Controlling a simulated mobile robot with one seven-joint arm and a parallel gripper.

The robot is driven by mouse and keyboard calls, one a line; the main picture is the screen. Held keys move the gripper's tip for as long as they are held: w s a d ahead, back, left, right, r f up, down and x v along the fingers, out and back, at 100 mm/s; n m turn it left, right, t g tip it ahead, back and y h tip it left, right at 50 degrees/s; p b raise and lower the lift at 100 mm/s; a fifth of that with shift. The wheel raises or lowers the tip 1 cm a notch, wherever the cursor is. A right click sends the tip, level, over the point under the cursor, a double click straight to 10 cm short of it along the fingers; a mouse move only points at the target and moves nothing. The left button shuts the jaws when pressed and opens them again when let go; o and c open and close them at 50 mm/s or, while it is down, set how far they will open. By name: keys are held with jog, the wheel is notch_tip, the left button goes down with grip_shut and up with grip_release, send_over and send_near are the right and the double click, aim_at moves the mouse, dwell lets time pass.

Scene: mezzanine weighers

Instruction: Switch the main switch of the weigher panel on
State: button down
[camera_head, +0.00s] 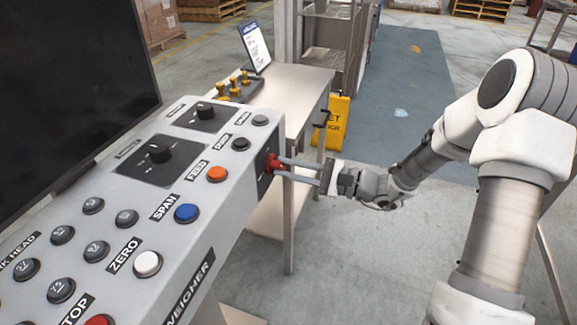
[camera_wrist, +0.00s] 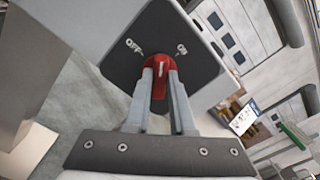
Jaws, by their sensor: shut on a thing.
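The weigher panel (camera_head: 215,170) is a sloped grey box at the left. Its red main switch (camera_head: 271,163) is on a black plate on the right end face. In the wrist view the red switch (camera_wrist: 160,68) has a white mark pointing roughly up, between the OFF label (camera_wrist: 133,45) and the ON label (camera_wrist: 182,48). My gripper (camera_head: 284,169) reaches in from the right, with a finger on each side of the switch. It is shut on the switch, and the fingers hide part of its sides.
Several buttons and two black rotary knobs cover the panel top. A dark screen (camera_head: 70,95) stands behind it. A metal table (camera_head: 290,90) with a yellow-knobbed block (camera_head: 235,88) stands beyond. A yellow floor sign (camera_head: 338,122) is near it.

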jog(key=m+p, duration=0.4)
jog(key=p, duration=0.1)
jog(key=shift+r, duration=0.3)
jog(key=shift+w+f+m+p, duration=0.1)
jog(key=shift+f+m+p, duration=0.1)
jog(key=shift+m+p, duration=1.6)
jog(key=shift+m, duration=0.3)
jog(key=c, duration=0.8)
grip_release()
jog(key=shift+o, duration=0.2)
jog(key=shift+d, duration=0.1)
jog(key=v, duration=1.7)
jog(key=shift+d, duration=0.15)
